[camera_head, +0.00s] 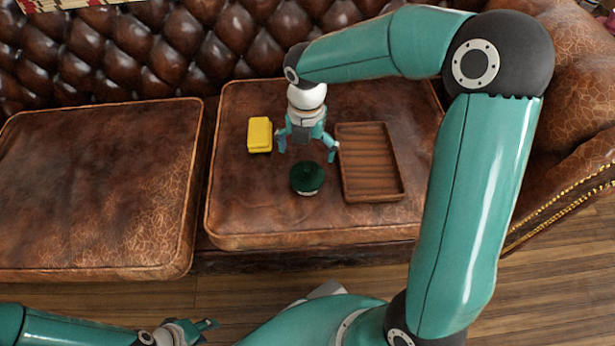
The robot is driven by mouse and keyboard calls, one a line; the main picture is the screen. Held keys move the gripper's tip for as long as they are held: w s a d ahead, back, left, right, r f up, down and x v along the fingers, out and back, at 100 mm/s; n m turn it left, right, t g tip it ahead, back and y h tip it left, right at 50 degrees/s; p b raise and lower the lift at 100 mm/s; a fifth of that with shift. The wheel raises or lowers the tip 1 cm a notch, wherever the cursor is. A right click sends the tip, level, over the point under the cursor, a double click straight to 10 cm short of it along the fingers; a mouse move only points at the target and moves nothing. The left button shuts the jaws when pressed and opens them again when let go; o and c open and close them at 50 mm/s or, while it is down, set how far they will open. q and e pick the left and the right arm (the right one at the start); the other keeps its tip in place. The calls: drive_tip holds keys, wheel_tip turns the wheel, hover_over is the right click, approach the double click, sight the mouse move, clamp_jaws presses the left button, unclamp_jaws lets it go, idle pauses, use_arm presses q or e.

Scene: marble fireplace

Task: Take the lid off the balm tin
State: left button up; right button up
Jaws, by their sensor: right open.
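The balm tin (308,190) stands on the right seat cushion of the leather sofa, its pale lower rim just showing. Its dark green lid (307,175) is on top of it. My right gripper (307,153) hangs over the cushion just behind the tin. Its fingers are spread wide with nothing between them, and it looks apart from the lid. My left gripper (207,331) is low at the bottom edge, in front of the sofa, far from the tin. It is small and partly cut off, so its opening is unclear.
A yellow block-like object (259,135) lies left of my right gripper. A shallow wooden tray (397,197), seemingly empty, lies right of the tin. The left cushion (95,190) is clear. The tufted sofa back rises behind, and a wooden floor lies in front.

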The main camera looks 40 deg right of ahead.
sight(307, 167)
drive_tip(key=shift+f, duration=0.75)
drive_tip(key=f+b, duration=0.2)
drive_tip(key=f, duration=0.1)
drive_tip(key=f+b, duration=0.1)
drive_tip(key=f, duration=0.1)
drive_tip(key=shift+s+f, duration=0.1)
drive_tip(key=shift+s, duration=0.15)
drive_tip(key=shift+c, duration=0.3)
